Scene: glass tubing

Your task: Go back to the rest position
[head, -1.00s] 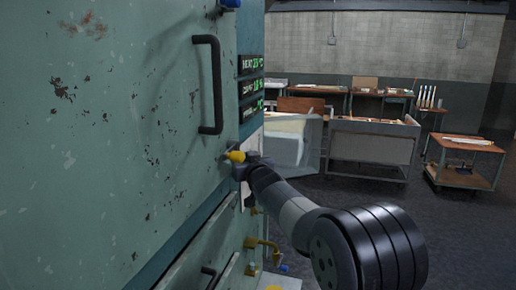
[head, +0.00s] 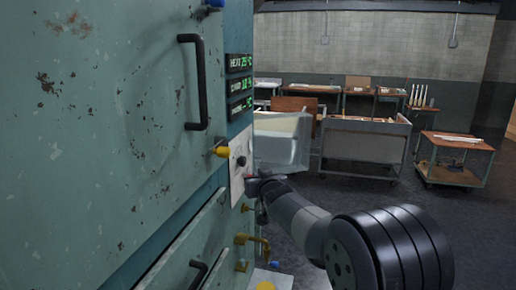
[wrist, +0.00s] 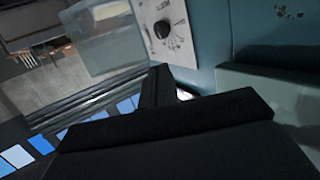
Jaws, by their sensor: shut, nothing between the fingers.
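My gripper (head: 256,189) is small and partly hidden by my arm in the head view, beside the lower part of a white plate on the green cabinet. In the wrist view the dark fingers (wrist: 157,84) are shut and hold nothing. The white plate (head: 237,182) carries a black knob (head: 241,161), which also shows in the wrist view (wrist: 162,29), beyond the fingertips. A yellow knob (head: 221,151) sticks out just above it.
The green cabinet (head: 90,120) with its black handle (head: 203,85) fills the left, close to my arm. Yellow valve fittings (head: 250,243) stick out low. A cart (head: 365,145), a wooden-topped trolley (head: 457,160) and benches stand further back. Open floor lies right of my arm.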

